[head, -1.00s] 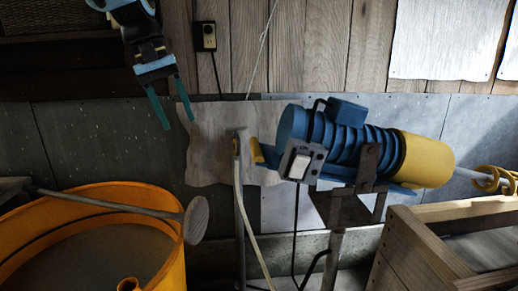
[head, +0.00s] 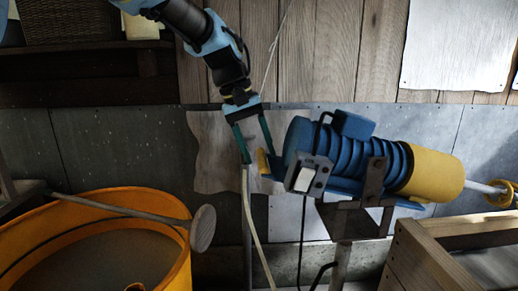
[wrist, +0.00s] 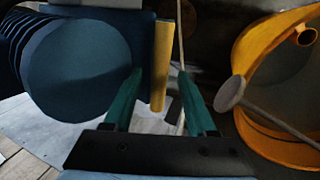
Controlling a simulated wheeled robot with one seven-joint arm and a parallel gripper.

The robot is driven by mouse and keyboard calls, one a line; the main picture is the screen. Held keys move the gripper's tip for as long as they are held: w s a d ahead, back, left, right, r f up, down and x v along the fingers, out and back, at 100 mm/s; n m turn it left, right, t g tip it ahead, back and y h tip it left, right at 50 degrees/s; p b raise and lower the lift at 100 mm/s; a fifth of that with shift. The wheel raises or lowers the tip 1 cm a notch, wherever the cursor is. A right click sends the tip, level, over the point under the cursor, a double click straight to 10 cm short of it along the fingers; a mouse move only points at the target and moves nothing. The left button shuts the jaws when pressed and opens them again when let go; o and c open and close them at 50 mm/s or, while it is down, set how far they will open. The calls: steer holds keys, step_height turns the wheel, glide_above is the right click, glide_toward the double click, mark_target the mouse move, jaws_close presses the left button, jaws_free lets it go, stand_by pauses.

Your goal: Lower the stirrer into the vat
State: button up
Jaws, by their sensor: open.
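The stirrer (head: 345,150) is a ribbed blue motor body with a yellow drum, mounted on a metal stand. Its shaft slopes down to the right toward a yellow coil at the right edge, above a wooden box (head: 412,262) that may be the vat. My gripper (head: 258,156) is open and points down at that bar. In the wrist view the bar (wrist: 161,62) appears between the fingers (wrist: 160,75), with gaps on both sides; contact is not clear. The blue end (wrist: 85,65) is close to the left finger.
An orange tub (head: 180,262) stands at lower left with a long-handled paddle (head: 120,207) across its rim. A thin post with a pale hose (head: 247,205) stands just below my fingertips. A switch box (head: 306,176) is on the stirrer's near side.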

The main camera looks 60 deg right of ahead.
steer(key=shift+s+d+f, duration=0.1)
steer(key=shift+f, duration=0.3)
steer(key=shift+c, duration=0.2)
jaws_close()
stand_by(1.0)
